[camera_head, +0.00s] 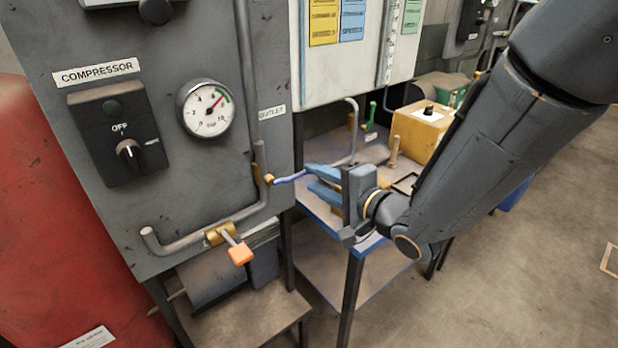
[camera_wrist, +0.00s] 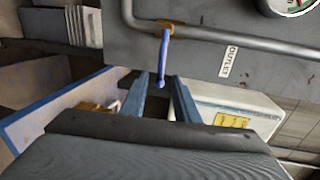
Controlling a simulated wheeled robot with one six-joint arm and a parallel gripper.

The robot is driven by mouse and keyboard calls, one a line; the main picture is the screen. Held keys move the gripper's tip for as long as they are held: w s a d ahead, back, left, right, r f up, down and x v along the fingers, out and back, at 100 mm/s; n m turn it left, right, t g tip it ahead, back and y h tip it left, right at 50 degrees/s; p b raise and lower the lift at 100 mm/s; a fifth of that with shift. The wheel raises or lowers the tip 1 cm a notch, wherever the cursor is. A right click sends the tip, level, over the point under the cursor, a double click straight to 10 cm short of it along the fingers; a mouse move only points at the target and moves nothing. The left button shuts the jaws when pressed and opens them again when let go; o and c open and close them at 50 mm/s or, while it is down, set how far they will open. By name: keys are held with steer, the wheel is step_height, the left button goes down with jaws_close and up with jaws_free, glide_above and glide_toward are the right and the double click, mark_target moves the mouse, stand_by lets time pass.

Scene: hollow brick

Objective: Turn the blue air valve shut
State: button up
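The blue air valve handle (camera_head: 290,177) is a slim lever on a brass fitting on the grey pipe, at the right edge of the compressor panel. In the wrist view the blue handle (camera_wrist: 164,60) sticks out across the pipe line, its free end towards my gripper. My gripper (camera_head: 312,181) is just right of the handle in the head view, its two blue-grey fingers pointing at it. In the wrist view my gripper (camera_wrist: 160,77) is open, and the handle's free end shows between the fingertips. I cannot tell whether either finger touches it.
The compressor panel (camera_head: 190,50) carries a pressure gauge (camera_head: 207,109), an OFF knob (camera_head: 130,153) and an "OUTLET" label (camera_wrist: 229,62). A lower valve has an orange handle (camera_head: 240,253). A blue-edged table (camera_head: 345,225) lies below my gripper, with a yellow box (camera_head: 420,130) behind. Open floor is right.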

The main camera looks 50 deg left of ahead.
steer(key=shift+d+r, duration=0.25)
steer(key=shift+d, duration=1.05)
steer(key=w+d+f+t+h, duration=0.3)
steer(key=w+d+t+h, duration=0.15)
steer(key=w+d, duration=0.85)
steer(key=w+d+f+t+h, duration=0.1)
steer(key=w+d+h, duration=0.25)
steer(key=d, duration=0.65)
steer(key=w+d+f+t+h, duration=0.25)
steer(key=w+d, duration=0.25)
steer(key=d, duration=0.5)
steer(key=s+d+g+h, duration=0.3)
steer(key=d+h, duration=0.1)
steer(key=d, duration=1.3)
steer(key=s+d+f+g+h, duration=0.1)
steer(key=s+d+g, duration=0.3)
steer(key=s+d, duration=0.6)
steer(key=shift+s+d+n, duration=0.2)
steer(key=shift+s+n, duration=0.1)
steer(key=shift+s, duration=0.6)
